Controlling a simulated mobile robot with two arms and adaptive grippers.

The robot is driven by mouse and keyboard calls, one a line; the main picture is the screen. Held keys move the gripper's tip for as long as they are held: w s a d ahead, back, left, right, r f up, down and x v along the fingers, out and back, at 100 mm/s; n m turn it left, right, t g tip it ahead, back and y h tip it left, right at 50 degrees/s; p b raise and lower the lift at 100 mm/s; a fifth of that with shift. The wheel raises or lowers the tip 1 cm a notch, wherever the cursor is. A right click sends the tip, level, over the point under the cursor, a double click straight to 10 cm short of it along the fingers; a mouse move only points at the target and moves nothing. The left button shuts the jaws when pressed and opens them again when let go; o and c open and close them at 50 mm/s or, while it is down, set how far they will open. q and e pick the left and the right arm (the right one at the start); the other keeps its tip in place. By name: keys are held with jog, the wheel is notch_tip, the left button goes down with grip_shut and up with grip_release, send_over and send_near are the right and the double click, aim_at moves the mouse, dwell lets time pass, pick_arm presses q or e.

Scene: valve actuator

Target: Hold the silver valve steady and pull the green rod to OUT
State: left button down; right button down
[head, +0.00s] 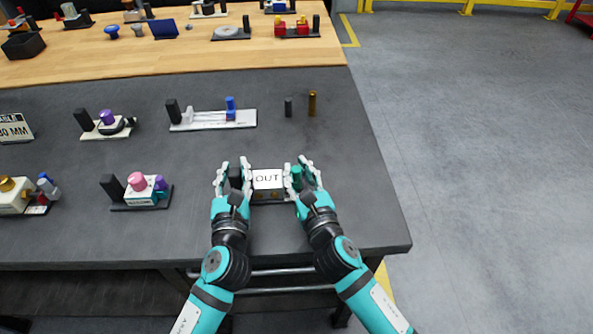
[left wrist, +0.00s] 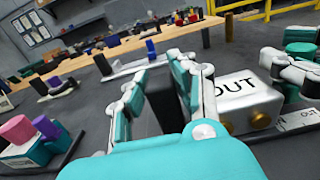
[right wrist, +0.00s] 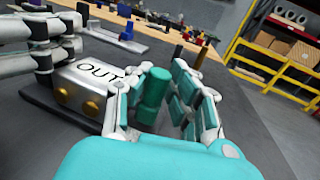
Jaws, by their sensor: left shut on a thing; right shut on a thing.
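The silver valve (head: 267,186), a block with OUT on its top and brass knobs on its front, sits near the table's front edge; it also shows in the left wrist view (left wrist: 250,98) and the right wrist view (right wrist: 80,85). A black post (left wrist: 165,105) stands at its left end. My left gripper (head: 233,172) is shut on this post. The green rod (right wrist: 152,95) stands upright at the valve's right side. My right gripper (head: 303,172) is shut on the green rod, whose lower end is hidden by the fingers.
A white-based slider fixture (head: 212,120) and two small pegs, one dark (head: 288,107) and one brass (head: 312,103), stand behind. A pink-knobbed fixture (head: 138,190) is to the left. The dark table (head: 355,215) is clear at right.

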pick_arm(q)
jog(key=shift+f, duration=0.3)
pick_arm(e)
jog(key=d, duration=0.4)
jog(key=shift+s+d+f, duration=0.1)
pick_arm(q)
jog(key=shift+a, duration=0.1)
pick_arm(e)
jog(key=c, duration=1.2)
grip_release()
jog(key=shift+d, duration=0.15)
jog(key=shift+o, duration=0.2)
jog(key=shift+s, duration=0.45)
jog(key=v, duration=1.1)
jog(key=shift+s+d, duration=0.1)
jog(key=shift+d, duration=0.05)
